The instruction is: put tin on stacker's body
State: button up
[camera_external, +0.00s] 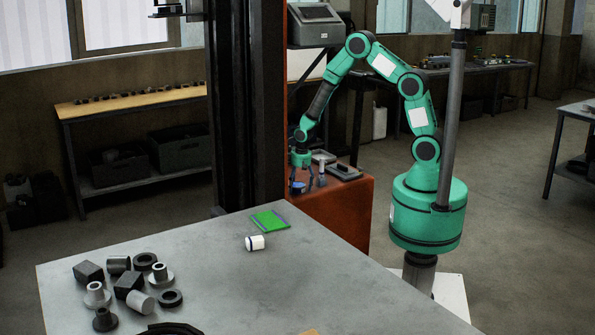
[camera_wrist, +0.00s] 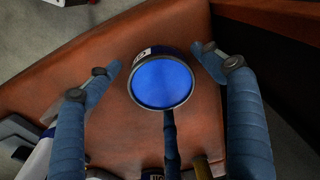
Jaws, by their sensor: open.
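A round tin (camera_wrist: 162,84) with a bright blue top and a dark side with a small white label stands on the orange-brown body of the stacker (camera_wrist: 110,118). In the external view the stacker's body (camera_external: 338,215) is the orange block behind the grey table, and the small blue tin (camera_external: 298,188) shows on its top under my gripper. My gripper (camera_wrist: 158,58) is open, with one blue-grey finger on each side of the tin and a visible gap on both sides. In the external view my gripper (camera_external: 300,178) points down over the body's left part.
A grey tray (camera_external: 344,172) and other small items lie on the body beside my gripper. The stacker's dark mast (camera_external: 246,100) rises just left of it. The grey table (camera_external: 330,285) in front holds several metal parts, a white cylinder (camera_external: 255,243) and a green pad (camera_external: 270,220).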

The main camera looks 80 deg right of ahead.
aim_at(300, 185)
jog(key=shift+r, duration=0.15)
notch_tip(300, 185, up, 12)
jog(key=s+p, duration=0.1)
jog(key=p, duration=0.1)
jog(key=shift+a+p, duration=0.25)
jog(key=shift+p, duration=0.1)
jog(key=shift+s, duration=0.1)
dwell(0.3)
